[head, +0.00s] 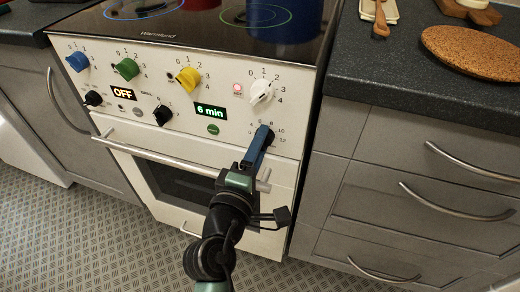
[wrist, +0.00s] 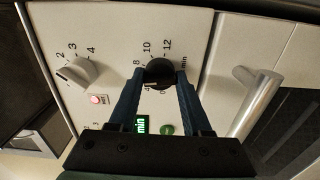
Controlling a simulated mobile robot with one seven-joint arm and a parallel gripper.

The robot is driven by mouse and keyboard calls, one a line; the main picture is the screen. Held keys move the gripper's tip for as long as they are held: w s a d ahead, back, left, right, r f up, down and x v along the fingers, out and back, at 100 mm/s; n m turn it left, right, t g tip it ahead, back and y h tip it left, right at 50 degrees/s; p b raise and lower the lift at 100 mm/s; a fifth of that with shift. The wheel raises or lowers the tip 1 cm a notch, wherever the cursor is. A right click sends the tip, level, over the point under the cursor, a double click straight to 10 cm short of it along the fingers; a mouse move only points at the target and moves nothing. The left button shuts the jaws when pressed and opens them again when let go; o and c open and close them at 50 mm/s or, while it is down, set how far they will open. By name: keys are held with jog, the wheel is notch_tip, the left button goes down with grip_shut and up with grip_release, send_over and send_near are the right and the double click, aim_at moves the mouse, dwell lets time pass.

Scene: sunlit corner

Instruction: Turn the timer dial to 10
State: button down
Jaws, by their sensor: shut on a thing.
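The black timer dial (wrist: 158,71) sits on the white oven panel, with 8, 10 and 12 readable around it. In the head view the timer dial (head: 268,131) is mostly hidden behind my gripper (head: 261,141). In the wrist view my gripper (wrist: 158,80) has one blue finger on each side of the dial and is shut on it. A white mark shows on the dial's lower edge; its exact setting is hard to read. The green timer display (head: 210,111) reads "6 min".
A white knob (head: 262,91) with a lit red indicator (head: 238,88) beside it sits above the dial. The oven's bar handle (head: 170,158) runs below the panel, close under my gripper. Blue, green, yellow and black knobs are to the left.

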jog(key=m+b, duration=0.7)
jog(key=m, duration=0.6)
jog(key=shift+f, duration=0.15)
jog(key=shift+m+b, duration=0.3)
jog(key=shift+c, duration=1.8)
grip_release()
jog(key=p+v, duration=0.2)
jog(key=v, duration=1.1)
jog(key=shift+r, duration=0.2)
